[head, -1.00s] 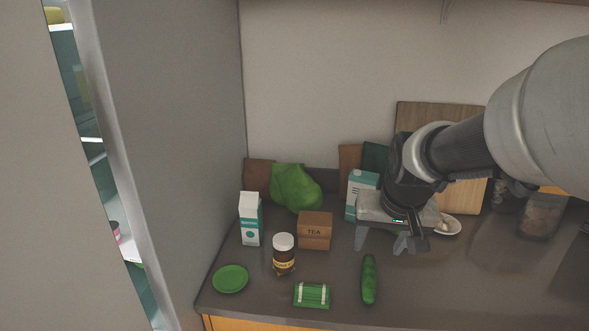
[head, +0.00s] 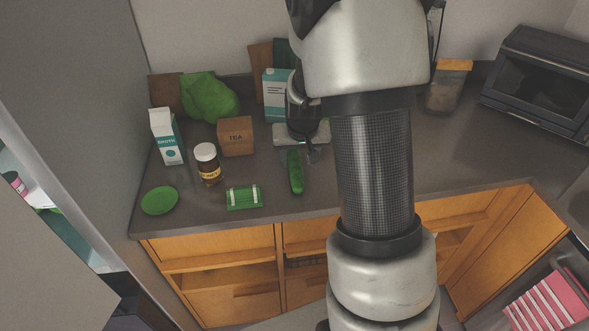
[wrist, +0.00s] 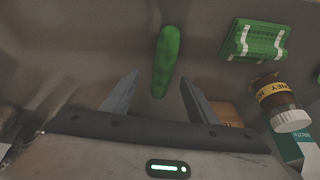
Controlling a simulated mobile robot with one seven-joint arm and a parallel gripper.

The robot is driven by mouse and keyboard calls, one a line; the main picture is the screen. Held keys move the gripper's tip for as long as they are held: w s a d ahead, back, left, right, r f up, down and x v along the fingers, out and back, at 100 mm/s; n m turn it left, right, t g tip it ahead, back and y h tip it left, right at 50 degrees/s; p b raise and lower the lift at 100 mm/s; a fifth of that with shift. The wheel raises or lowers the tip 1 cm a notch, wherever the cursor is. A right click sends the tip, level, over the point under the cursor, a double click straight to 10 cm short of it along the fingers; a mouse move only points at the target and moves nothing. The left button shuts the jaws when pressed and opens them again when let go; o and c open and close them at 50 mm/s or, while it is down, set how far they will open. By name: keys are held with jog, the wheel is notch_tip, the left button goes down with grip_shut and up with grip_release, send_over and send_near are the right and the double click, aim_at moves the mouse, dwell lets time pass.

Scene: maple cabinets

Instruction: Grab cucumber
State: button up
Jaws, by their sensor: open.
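A dark green cucumber (head: 295,172) lies on the grey counter, lengthwise from back to front, right of the green packet. In the wrist view the cucumber (wrist: 166,60) is ahead of my gripper, its near end close to the gap between the fingertips. My gripper (wrist: 158,84) is open and empty, its two fingers apart. In the head view my gripper (head: 303,155) is over the far end of the cucumber, partly hidden by my arm. I cannot tell the height between fingers and counter.
A teal carton (head: 277,95) stands behind. A toaster oven (head: 540,85) is far right.

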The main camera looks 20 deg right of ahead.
aim_at(296, 166)
jog(key=shift+a+x, duration=0.15)
jog(key=shift+x, duration=1.2)
jog(key=shift+a+x, duration=0.1)
jog(key=shift+x, duration=1.25)
jog(key=shift+w+r, duration=0.1)
jog(key=shift+w, duration=0.1)
jog(key=c, duration=1.3)
